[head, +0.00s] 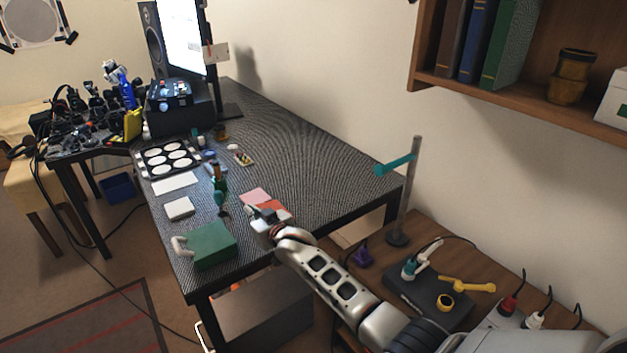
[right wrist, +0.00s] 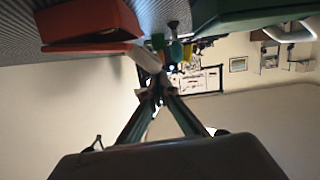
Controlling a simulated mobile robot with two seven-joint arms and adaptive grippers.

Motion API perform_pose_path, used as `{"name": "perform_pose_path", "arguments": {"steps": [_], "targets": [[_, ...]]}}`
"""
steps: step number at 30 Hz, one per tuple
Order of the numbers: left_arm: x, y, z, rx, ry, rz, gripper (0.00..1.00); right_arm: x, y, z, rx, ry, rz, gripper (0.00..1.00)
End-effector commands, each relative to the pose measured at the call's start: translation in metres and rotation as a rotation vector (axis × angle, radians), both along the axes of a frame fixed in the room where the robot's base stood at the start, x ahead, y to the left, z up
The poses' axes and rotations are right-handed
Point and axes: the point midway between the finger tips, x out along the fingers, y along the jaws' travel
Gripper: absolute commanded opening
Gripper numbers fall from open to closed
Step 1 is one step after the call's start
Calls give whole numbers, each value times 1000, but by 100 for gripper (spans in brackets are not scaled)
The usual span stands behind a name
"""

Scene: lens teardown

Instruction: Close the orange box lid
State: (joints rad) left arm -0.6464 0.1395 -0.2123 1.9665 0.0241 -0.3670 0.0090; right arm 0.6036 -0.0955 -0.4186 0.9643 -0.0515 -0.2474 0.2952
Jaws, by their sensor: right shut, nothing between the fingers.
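The orange box (head: 276,207) is on the dark table near its right front edge, partly hidden behind my right gripper (head: 259,219). A paler pink flat panel (head: 254,195) shows beside it. In the right wrist view, which is upside down, the orange box (right wrist: 90,20) is at the upper left, with a thin orange slab (right wrist: 85,49) along its edge that looks like the lid. I cannot tell how far it is open. My right gripper (right wrist: 160,88) is shut and empty, close to the box; contact is unclear. My left gripper is not in view.
A green box with a pale handle (head: 212,247) stands left of my right gripper. A white block (head: 179,208), a teal tool (head: 219,195) and a tray of white discs (head: 168,158) lie farther left and back. The table's far right is clear.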

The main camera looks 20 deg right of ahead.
Motion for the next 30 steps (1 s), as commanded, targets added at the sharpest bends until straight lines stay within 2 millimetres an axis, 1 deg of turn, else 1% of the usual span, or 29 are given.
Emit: {"name": "perform_pose_path", "arguments": {"steps": [1, 3, 9, 20, 30], "targets": [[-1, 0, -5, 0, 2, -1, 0, -1, 2, -7, -23, -7, -1, 0], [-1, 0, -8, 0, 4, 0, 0, -1, 2, -11, -34, -11, 0, 0], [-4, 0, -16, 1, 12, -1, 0, -1, 2, -19, -32, -11, -1, 0], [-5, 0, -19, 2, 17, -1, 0, -1, 3, -22, -30, -11, -1, 0], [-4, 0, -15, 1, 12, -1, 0, -1, 3, -21, -30, -10, -1, 0]]}}
